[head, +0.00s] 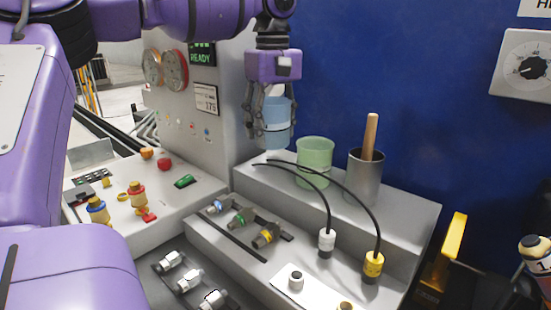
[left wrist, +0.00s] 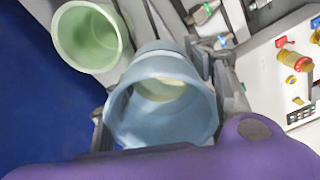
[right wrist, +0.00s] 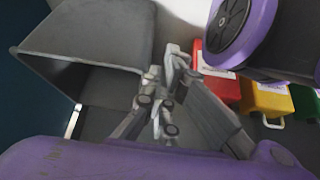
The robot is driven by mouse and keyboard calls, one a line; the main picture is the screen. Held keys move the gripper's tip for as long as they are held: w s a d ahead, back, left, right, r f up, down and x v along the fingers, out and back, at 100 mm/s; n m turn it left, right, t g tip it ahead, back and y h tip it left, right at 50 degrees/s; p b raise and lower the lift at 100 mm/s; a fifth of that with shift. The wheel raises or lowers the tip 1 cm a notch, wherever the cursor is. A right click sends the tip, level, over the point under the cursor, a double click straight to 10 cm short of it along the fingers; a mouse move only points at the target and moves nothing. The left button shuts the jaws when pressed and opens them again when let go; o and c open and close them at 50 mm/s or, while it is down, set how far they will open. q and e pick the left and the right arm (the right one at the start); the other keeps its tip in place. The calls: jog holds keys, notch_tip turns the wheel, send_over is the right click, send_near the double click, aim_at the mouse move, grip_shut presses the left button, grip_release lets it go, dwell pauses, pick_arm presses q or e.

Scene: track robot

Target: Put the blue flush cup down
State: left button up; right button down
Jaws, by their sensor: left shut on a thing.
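The blue flush cup (head: 279,115) is upright in my left gripper (head: 268,138), whose fingers close around its sides. It is at the left end of the raised grey ledge (head: 400,208), beside the green cup (head: 315,160) and to its left. I cannot tell whether its base touches the ledge. In the left wrist view I look into the open blue cup (left wrist: 160,112), with a pale patch at its bottom, and the green cup (left wrist: 88,38) is close by, apart from it.
A grey pot (head: 364,180) with a wooden handle stands right of the green cup. Black cables arch over the ledge's front to white and yellow connectors. A panel with a READY display (head: 202,54) rises at left. Red, yellow and green bins (right wrist: 265,98) show in the right wrist view.

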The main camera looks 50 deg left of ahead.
pick_arm(q)
send_over(271, 170)
notch_tip(271, 170, down, 5)
jog(key=shift+d+f+b, duration=0.1)
jog(key=shift+b, duration=0.3)
jog(key=shift+w+f, duration=0.1)
jog(key=shift+f, duration=1.5)
jog(key=shift+f, duration=0.1)
jog(key=o, duration=1.2)
jog(key=shift+c, duration=0.2)
notch_tip(271, 170, up, 12)
jog(key=shift+p, duration=0.45)
